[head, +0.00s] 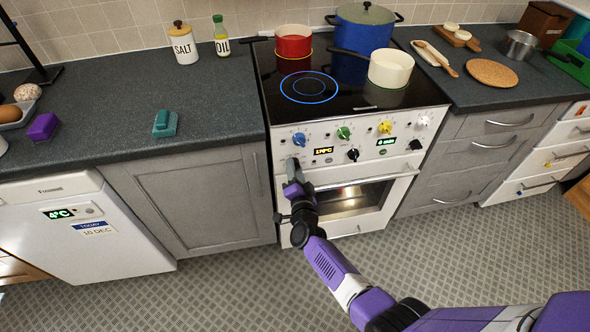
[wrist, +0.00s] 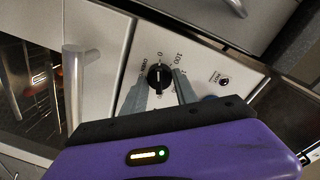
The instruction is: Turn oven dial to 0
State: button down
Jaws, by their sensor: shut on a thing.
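The oven dial (wrist: 159,77) is a black round knob with a pale pointer line on the white panel, seen in the wrist view with a 0 and a 100 printed around it. The pointer aims roughly toward the 0; I cannot tell whether it is exactly on it. My gripper (wrist: 161,90) has its two grey fingers on either side of the knob, shut on it. In the head view my gripper (head: 293,166) is at the left of the oven's front panel and hides the dial. The oven (head: 366,205) is white, and its amber display (head: 323,150) seems to read 170°C.
A second black dial (head: 352,155) sits between the amber display and a green display (head: 386,142). Blue (head: 298,138), green (head: 343,133) and yellow (head: 385,128) knobs line the panel above. The oven door handle (wrist: 74,85) is close to my gripper. Pots stand on the hob.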

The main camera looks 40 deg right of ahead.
jog(key=c, duration=1)
grip_release()
jog(key=shift+o, duration=0.2)
jog(key=p+v, duration=0.2)
jog(key=v, duration=0.5)
jog(key=shift+s+a, duration=0.25)
jog(key=shift+s, duration=0.05)
